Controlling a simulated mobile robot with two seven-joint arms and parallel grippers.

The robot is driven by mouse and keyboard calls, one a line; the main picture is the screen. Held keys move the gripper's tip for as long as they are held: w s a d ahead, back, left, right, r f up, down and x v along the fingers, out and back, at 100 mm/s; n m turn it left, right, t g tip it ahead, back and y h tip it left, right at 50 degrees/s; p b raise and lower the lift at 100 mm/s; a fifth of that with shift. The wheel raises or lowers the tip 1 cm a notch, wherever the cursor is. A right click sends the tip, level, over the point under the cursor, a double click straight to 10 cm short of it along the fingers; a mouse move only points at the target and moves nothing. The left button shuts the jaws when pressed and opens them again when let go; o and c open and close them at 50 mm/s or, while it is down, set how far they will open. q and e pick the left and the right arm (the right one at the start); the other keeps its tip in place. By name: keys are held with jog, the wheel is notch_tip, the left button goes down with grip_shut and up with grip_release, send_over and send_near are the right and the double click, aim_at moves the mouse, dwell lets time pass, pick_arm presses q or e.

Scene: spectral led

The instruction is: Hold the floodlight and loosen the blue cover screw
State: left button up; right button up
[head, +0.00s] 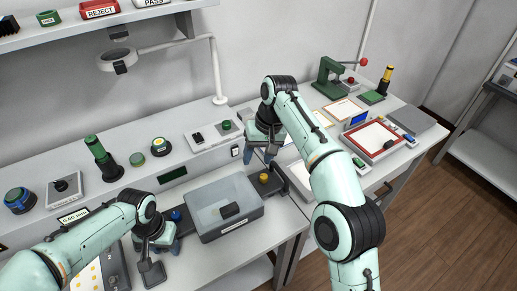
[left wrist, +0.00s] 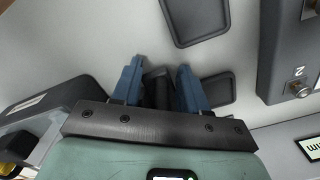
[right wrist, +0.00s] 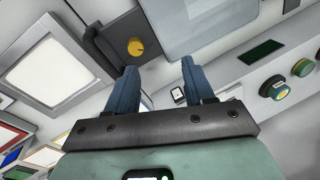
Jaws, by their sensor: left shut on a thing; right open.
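My left gripper (head: 160,245) is low over the near bench, left of the grey box. In the left wrist view its blue fingers (left wrist: 158,80) are shut on a dark part (left wrist: 157,90), mostly hidden; I cannot tell for sure that it is the floodlight. A dark square plate (head: 152,274) lies just in front of this gripper. A blue knob (head: 177,215) shows beside the gripper; I cannot tell whether it is the cover screw. My right gripper (head: 262,153) is open and empty above the bench, near a dark block with a yellow knob (head: 264,178); the knob also shows in the right wrist view (right wrist: 136,47).
A raised shelf behind carries a green-topped post (head: 101,155) and several buttons. A lamp arm (head: 216,75) rises at the back. A red-framed tray (head: 375,138) lies on the right bench.

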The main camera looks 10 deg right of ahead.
jog(key=d+m, duration=0.6)
jog(key=d, duration=0.1)
jog(key=shift+w+f+m+h, duration=0.1)
jog(key=shift+w+m+h, duration=0.15)
jog(key=shift+m+h, duration=0.15)
jog(key=shift+a, duration=0.1)
jog(key=s+a+n+y, duration=0.1)
jog(key=s+a+n, duration=0.1)
jog(key=a+n, duration=1.05)
jog(key=n+g+y, duration=0.1)
jog(key=n+y, duration=0.1)
jog(key=n, duration=1.2)
send_near(176, 214)
jog(key=x, duration=0.8)
jog(key=shift+a+f, duration=0.15)
jog(key=shift+f, duration=0.05)
grip_shut()
